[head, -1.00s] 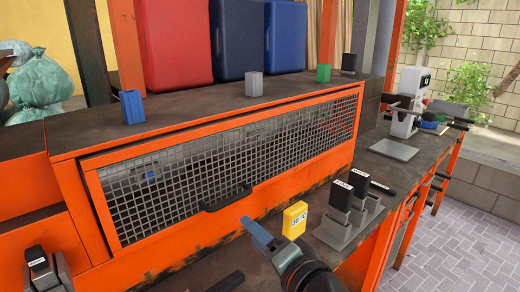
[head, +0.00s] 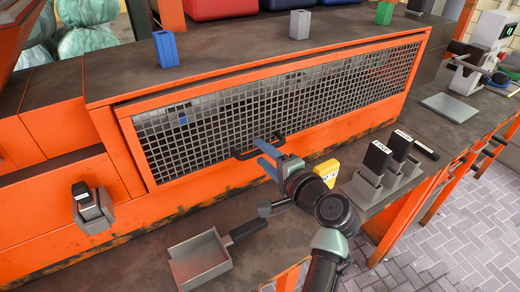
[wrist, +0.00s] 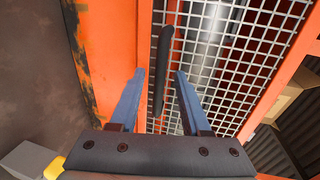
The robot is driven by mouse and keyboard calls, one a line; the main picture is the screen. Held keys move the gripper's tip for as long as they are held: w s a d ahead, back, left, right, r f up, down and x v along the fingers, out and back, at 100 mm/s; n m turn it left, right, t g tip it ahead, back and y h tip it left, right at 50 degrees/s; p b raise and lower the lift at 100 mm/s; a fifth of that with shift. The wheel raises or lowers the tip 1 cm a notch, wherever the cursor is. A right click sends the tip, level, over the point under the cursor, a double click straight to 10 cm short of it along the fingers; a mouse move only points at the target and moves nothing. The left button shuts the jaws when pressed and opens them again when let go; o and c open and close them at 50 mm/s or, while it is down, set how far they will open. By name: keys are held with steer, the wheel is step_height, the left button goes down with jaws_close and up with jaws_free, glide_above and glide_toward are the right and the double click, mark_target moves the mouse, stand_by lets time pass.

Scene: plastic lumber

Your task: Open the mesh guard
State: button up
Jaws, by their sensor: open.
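The mesh guard (head: 330,98) is an orange frame with wire mesh, shut flush across the front of the orange bench housing. Its dark bar handle (head: 240,154) sits at the lower middle of the frame. My gripper (head: 261,154) is open at the handle, its blue fingers pointing toward the guard. In the wrist view, the handle (wrist: 164,50) runs between the two open fingers (wrist: 159,75), with a gap on each side. The fingers are not closed on it. Whether the handle lies fully in depth between the fingertips is hard to tell.
A yellow block (head: 326,170) and a grey holder with black-topped pieces (head: 378,178) stand to the right of my gripper. A grey scoop-like pan (head: 200,262) lies in front. Blue (head: 166,48), grey (head: 299,24) and green (head: 384,13) cups stand on top of the housing.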

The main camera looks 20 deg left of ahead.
steer(key=shift+x, duration=1.1)
jaws_close()
stand_by(0.7)
